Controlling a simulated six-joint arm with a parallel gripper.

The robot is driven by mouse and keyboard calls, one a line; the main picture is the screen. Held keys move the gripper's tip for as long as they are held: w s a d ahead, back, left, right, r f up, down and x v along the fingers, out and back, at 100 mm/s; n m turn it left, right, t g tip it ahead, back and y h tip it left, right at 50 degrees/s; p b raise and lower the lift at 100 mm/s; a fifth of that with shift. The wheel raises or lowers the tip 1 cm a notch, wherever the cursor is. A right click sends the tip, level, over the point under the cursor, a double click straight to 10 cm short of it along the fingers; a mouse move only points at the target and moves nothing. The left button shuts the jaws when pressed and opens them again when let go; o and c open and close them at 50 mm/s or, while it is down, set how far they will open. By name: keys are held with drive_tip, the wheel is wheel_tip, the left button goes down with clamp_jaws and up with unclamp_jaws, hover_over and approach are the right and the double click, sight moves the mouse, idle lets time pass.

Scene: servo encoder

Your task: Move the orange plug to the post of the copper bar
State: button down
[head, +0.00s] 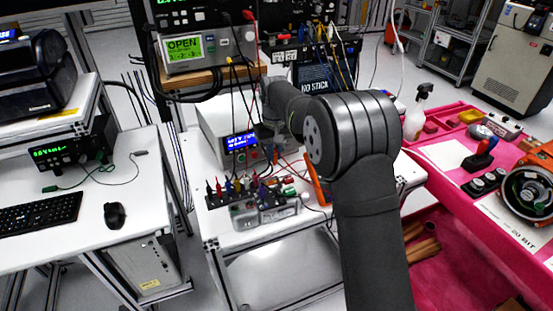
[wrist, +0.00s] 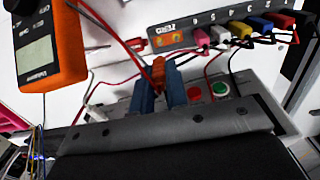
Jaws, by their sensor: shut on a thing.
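In the wrist view my gripper (wrist: 160,90) has its two blue fingers closed on the orange plug (wrist: 158,70), which stands between their tips. The plug appears held in front of a grey numbered strip (wrist: 200,33), but I cannot tell its height. In the head view my gripper (head: 270,150) is small, partly behind my arm, above the white table near the power supply.
Pink, white, yellow, blue and red plugs with leads line the strip. A grey box with a red button (wrist: 193,93) and green button (wrist: 219,90) lies near the fingers. An orange multimeter (wrist: 50,50) is at left. Loose red and black leads cross the area.

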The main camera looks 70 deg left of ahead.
drive_tip(key=shift+w+a+f, duration=0.1)
drive_tip(key=shift+a+f, duration=0.15)
drive_tip(key=shift+f, duration=3.45)
drive_tip(key=shift+f, duration=0.15)
drive_tip(key=c, duration=1.3)
unclamp_jaws()
drive_tip(key=shift+c, duration=0.2)
drive_tip(key=shift+r, duration=3.5)
